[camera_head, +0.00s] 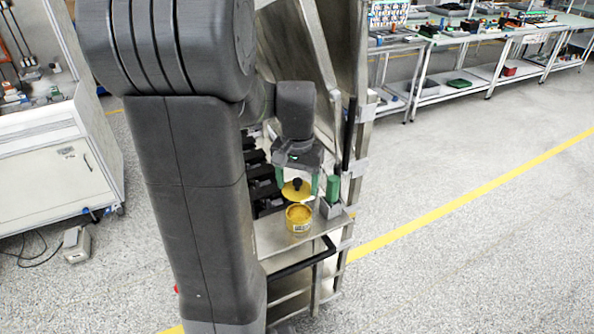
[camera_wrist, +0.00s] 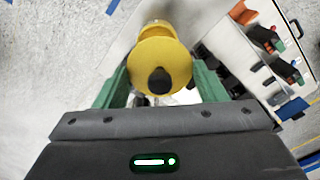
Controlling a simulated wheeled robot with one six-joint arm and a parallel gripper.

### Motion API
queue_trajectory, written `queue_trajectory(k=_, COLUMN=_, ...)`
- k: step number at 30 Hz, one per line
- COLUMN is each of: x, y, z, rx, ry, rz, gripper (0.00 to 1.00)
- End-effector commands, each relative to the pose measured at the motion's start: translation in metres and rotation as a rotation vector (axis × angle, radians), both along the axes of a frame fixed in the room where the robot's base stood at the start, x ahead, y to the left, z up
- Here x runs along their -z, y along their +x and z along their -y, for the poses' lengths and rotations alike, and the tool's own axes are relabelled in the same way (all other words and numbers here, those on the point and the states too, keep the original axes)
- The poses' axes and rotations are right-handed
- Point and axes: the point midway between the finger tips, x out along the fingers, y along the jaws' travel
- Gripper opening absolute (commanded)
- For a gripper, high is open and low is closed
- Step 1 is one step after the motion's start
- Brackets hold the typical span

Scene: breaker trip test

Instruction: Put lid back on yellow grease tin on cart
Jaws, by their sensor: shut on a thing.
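The yellow grease tin (camera_head: 299,218) stands upright and open-topped on the cart's metal top (camera_head: 268,236). My gripper (camera_head: 297,186) is shut on the yellow lid (camera_head: 297,194), with a green finger at each side of it. The lid's black knob faces up toward the gripper. The lid is held above the tin, apart from it and slightly toward the back. In the wrist view the lid (camera_wrist: 172,60) lies between the fingers of my gripper (camera_wrist: 160,85). It hides most of the tin (camera_wrist: 157,27) there; only part of its rim shows beyond the lid.
A green object (camera_head: 333,189) on a grey block (camera_head: 330,208) stands close to the right of my gripper. Dark items line the cart's left side. Upright metal panels (camera_head: 338,60) rise behind. A black handle (camera_head: 300,260) crosses the cart's front. Open floor lies to the right.

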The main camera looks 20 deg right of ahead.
Motion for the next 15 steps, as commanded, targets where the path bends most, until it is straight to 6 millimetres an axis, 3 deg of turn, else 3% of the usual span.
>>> queue_trajectory(k=8, x=0.008, y=-0.001, z=0.000, rx=-0.016, ry=0.000, rz=0.000, gripper=0.43)
queue_trajectory(k=15, x=0.028, y=-0.001, z=0.000, rx=-0.015, ry=0.001, rz=-0.001, gripper=0.43)
